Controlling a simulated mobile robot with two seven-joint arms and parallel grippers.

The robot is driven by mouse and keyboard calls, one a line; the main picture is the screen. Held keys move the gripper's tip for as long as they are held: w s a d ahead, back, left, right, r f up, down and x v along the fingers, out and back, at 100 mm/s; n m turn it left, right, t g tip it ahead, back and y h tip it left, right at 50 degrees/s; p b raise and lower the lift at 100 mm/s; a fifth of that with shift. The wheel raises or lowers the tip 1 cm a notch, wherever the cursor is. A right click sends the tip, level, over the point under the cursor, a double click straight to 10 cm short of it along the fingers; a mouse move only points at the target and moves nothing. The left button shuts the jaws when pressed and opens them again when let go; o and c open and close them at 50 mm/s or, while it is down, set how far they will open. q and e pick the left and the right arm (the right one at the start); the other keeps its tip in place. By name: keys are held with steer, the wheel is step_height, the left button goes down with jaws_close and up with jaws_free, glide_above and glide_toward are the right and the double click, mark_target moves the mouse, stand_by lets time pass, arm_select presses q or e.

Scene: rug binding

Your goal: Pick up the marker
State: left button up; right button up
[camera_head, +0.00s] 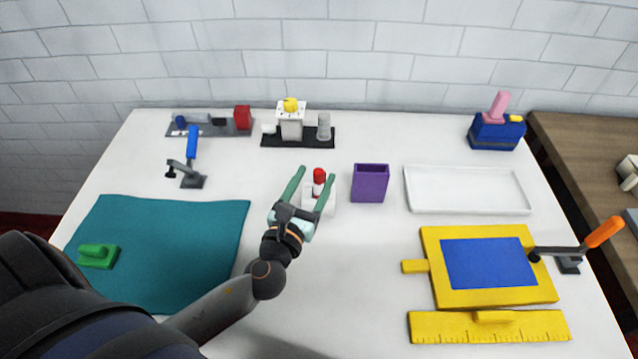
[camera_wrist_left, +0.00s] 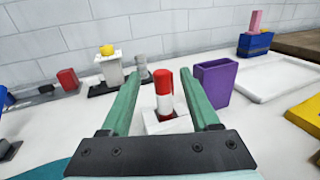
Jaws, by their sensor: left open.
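The marker (camera_head: 319,177) has a red cap and a white body. It stands upright in a small white holder (camera_head: 326,194) near the middle of the table. The marker also shows in the left wrist view (camera_wrist_left: 163,92), above its white holder (camera_wrist_left: 178,123). My left gripper (camera_head: 316,174) is open, with its green fingers on either side of the marker. In the left wrist view the marker shows between the fingers, and I cannot tell whether they touch it. My right gripper is not in view.
A purple box (camera_head: 369,184) stands just right of the marker, with a white tray (camera_head: 467,191) beyond it. A black base with a white block (camera_head: 291,124) is behind. A teal mat (camera_head: 190,235) lies left; a yellow frame (camera_head: 440,262) and ruler (camera_head: 490,328) lie right.

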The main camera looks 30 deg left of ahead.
mark_target(321, 169)
arm_select(q)
steer(key=shift+w+a+f, duration=0.1)
steer(key=shift+w+a, duration=0.05)
steer(key=shift+w, duration=1.25)
steer(key=shift+w+a+f, duration=0.1)
steer(key=shift+w, duration=1.3)
jaws_close()
steer(key=shift+r, duration=0.1)
